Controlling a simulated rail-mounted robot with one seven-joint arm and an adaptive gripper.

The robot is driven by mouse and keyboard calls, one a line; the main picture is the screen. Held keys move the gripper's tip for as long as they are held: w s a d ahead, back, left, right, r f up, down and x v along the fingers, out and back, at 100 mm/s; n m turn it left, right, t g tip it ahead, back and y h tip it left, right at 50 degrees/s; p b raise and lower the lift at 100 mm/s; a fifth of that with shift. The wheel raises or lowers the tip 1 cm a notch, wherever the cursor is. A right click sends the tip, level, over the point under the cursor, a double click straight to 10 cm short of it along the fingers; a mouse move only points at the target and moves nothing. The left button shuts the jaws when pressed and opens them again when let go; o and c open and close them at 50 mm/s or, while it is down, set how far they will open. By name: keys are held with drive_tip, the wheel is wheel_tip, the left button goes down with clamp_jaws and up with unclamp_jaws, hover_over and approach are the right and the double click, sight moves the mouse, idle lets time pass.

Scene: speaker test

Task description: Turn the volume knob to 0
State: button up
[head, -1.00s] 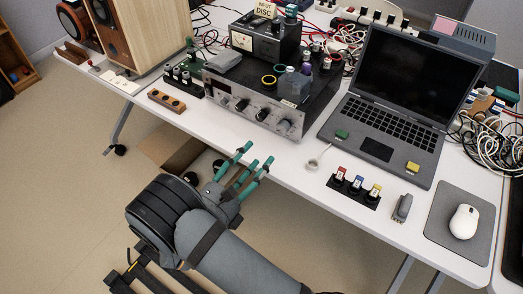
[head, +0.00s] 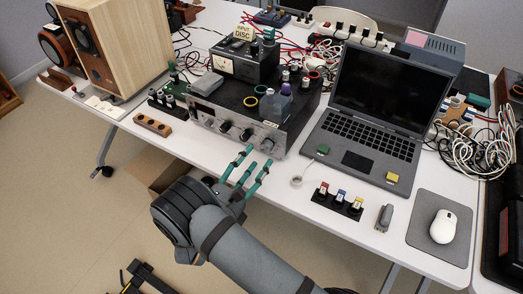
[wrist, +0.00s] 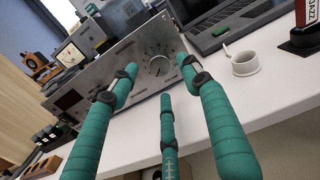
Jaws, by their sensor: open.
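The amplifier (head: 204,111) has a silver front panel with several dark knobs in the head view. Its rightmost large knob (head: 267,146) also shows in the wrist view as a round knob (wrist: 158,66) with a ring of scale marks. Its label and exact setting are too small to read. My gripper (head: 255,160) has teal fingers, spread open and empty, just in front of the panel's right part. In the wrist view the fingers (wrist: 158,78) frame that knob, with the third finger below it. I see no clear contact with the knob.
A laptop (head: 375,123) stands right of the amplifier. A small white ring-like item (head: 296,181) and a black holder with coloured caps (head: 337,202) lie near the table's front edge. A wooden block (head: 152,125) is at left. Cables crowd behind the amplifier.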

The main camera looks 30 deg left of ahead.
sight(265, 149)
drive_tip(key=w, duration=0.4)
drive_tip(key=shift+w+a, duration=0.25)
drive_tip(key=shift+w, duration=0.15)
drive_tip(key=c, duration=1.1)
drive_tip(key=shift+c, duration=0.2)
